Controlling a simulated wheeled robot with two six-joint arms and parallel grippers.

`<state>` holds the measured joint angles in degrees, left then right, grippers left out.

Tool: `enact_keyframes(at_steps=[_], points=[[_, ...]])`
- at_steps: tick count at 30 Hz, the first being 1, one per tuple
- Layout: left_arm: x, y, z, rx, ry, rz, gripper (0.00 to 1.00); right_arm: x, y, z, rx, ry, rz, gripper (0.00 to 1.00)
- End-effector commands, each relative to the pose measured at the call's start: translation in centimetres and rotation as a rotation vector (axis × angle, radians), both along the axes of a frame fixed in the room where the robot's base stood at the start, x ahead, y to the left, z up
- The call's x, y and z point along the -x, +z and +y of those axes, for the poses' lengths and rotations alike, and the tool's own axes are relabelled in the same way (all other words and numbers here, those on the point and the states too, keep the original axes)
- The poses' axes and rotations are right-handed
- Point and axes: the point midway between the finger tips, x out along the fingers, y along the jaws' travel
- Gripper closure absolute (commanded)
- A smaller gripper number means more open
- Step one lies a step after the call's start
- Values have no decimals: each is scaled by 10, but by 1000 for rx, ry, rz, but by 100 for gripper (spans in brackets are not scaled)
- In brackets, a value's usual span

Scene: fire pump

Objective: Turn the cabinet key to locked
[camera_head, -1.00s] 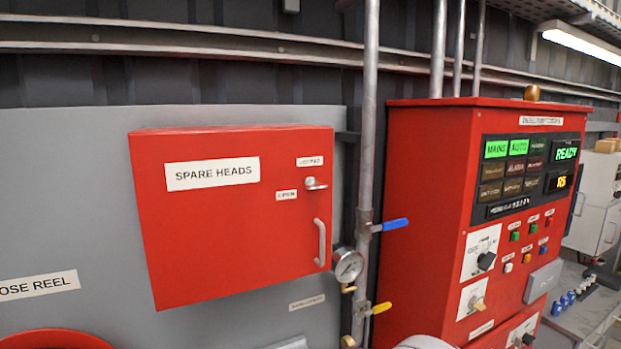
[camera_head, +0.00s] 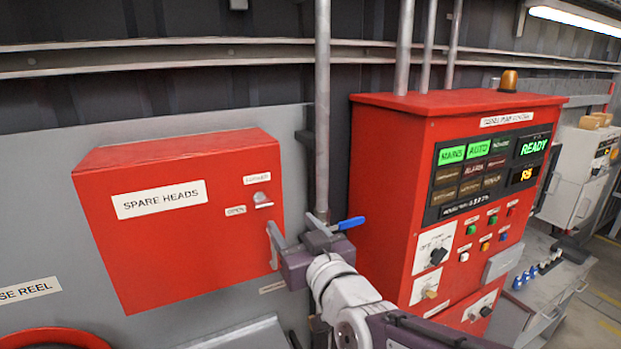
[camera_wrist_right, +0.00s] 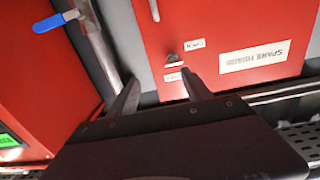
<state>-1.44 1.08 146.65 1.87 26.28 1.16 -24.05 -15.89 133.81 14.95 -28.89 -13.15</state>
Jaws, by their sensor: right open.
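The red cabinet (camera_head: 150,245) marked SPARE HEADS hangs on the grey wall panel. Its small silver key (camera_head: 263,201) sits at the upper right of the door, its grip lying about level. The LOCKED label (camera_head: 257,179) is above it and the OPEN label (camera_head: 236,211) is to its left. My right gripper (camera_head: 296,228) is open and empty, below and to the right of the key, beside the door handle. In the upside-down right wrist view, the key (camera_wrist_right: 172,58) lies beyond the open fingers (camera_wrist_right: 160,92), apart from them. My left gripper is out of view.
A vertical pipe (camera_head: 322,120) with a blue lever (camera_head: 350,223) runs just right of the cabinet, close to my right gripper. A red pump control panel (camera_head: 390,150) with lit displays stands further right. A red hose reel (camera_head: 55,338) is at lower left.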

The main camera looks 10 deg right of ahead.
Motion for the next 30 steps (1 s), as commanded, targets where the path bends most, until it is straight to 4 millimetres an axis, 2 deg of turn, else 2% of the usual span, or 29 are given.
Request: enact_keyframes(at_steps=[1, 8, 18, 21, 30], points=[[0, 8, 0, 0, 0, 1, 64, 3, 8, 5, 0, 14, -1, 42], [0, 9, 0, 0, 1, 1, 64, -2, 7, 10, 1, 20, 2, 42], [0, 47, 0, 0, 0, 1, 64, -61, 9, 28, 2, 19, 7, 42], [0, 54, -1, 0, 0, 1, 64, -74, 8, 32, 2, 19, 6, 42], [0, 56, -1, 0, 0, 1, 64, -83, 5, 36, 1, 20, 2, 42]])
